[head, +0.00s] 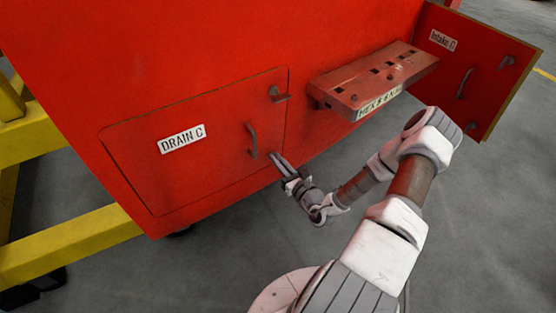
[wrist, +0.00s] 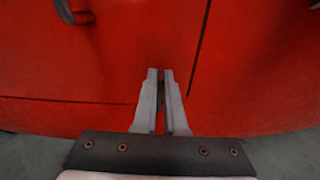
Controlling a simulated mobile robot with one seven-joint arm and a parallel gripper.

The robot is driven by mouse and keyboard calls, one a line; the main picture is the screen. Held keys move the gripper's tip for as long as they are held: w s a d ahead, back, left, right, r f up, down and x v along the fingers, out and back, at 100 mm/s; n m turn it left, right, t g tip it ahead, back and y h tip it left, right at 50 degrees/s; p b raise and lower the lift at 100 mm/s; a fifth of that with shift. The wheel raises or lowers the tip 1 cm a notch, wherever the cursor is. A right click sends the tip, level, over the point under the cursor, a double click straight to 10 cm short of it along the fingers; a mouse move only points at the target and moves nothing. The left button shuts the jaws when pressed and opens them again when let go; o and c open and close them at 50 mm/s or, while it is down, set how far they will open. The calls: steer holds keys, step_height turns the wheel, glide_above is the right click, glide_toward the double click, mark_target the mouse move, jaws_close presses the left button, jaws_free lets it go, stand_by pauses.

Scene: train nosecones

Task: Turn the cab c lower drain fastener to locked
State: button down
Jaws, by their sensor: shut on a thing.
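The red drain panel (head: 200,165) labelled "DRAIN C" is closed flush in the red cab front. Its upper fastener (head: 278,94) sits at the top right corner and reaches across the right seam. My gripper (head: 274,157) is at the panel's lower right corner, shut on the lower drain fastener. The fingers (wrist: 161,72) hide nearly all of the fastener in the wrist view; only a thin dark sliver shows between them. The vertical seam runs just right of the fingers. I cannot tell how the lower fastener is turned.
A grey panel handle (head: 252,141) is just left of my gripper. A red holder shelf (head: 335,97) with slots juts out above right. The "Intake C" door (head: 475,60) stands open at far right. Yellow stand beams (head: 80,235) are at left. Grey floor is clear below.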

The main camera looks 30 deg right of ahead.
steer(key=shift+r, duration=0.1)
steer(key=m+p, duration=0.1)
steer(key=m, duration=0.1)
steer(key=m+p, duration=0.1)
steer(key=m, duration=0.1)
steer(key=shift+d+p, duration=0.25)
steer(key=shift+p, duration=0.1)
steer(key=m, duration=0.2)
steer(key=m+p, duration=0.1)
steer(key=m, duration=0.1)
steer(key=shift+d+f+m, duration=0.15)
steer(key=shift+f+m, duration=0.05)
steer(key=shift+m, duration=0.1)
steer(key=m, duration=0.5)
steer(key=f+m+p, duration=0.1)
steer(key=m, duration=0.2)
steer(key=shift+d+m, duration=0.15)
steer(key=shift+m, duration=0.45)
steer(key=c, duration=1)
jaws_free()
steer(key=shift+w, duration=0.1)
